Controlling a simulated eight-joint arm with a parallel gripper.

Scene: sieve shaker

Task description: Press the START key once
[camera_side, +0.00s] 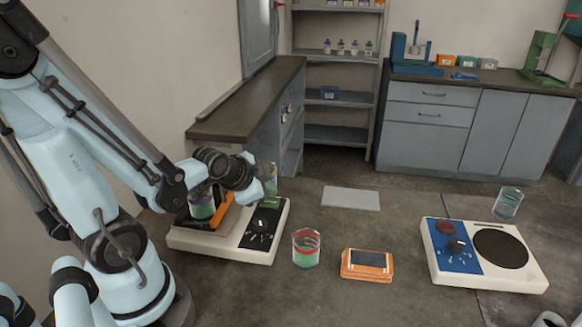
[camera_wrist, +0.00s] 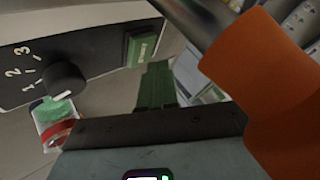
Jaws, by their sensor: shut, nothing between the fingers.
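The START key is most likely the green key (camera_wrist: 142,46) at the end of the dark control panel in the wrist view. Its lettering is too small to read. It also shows in the side view (camera_side: 270,203) on the shaker's black panel. The sieve shaker (camera_side: 215,243) has a white base, with a dial (camera_wrist: 66,80) marked 1, 2, 3 beside the key. My gripper (camera_side: 270,180) is shut and empty, just above the key in the side view. In the wrist view its green fingertips (camera_wrist: 157,68) appear close to the key; I cannot see contact.
An orange clamp bar (camera_wrist: 240,60) stands close on the right in the wrist view. A jar with green and red contents (camera_side: 306,250) stands on the table beside the shaker. An orange device (camera_side: 367,265) and a blue-panelled hotplate (camera_side: 500,272) are further right.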

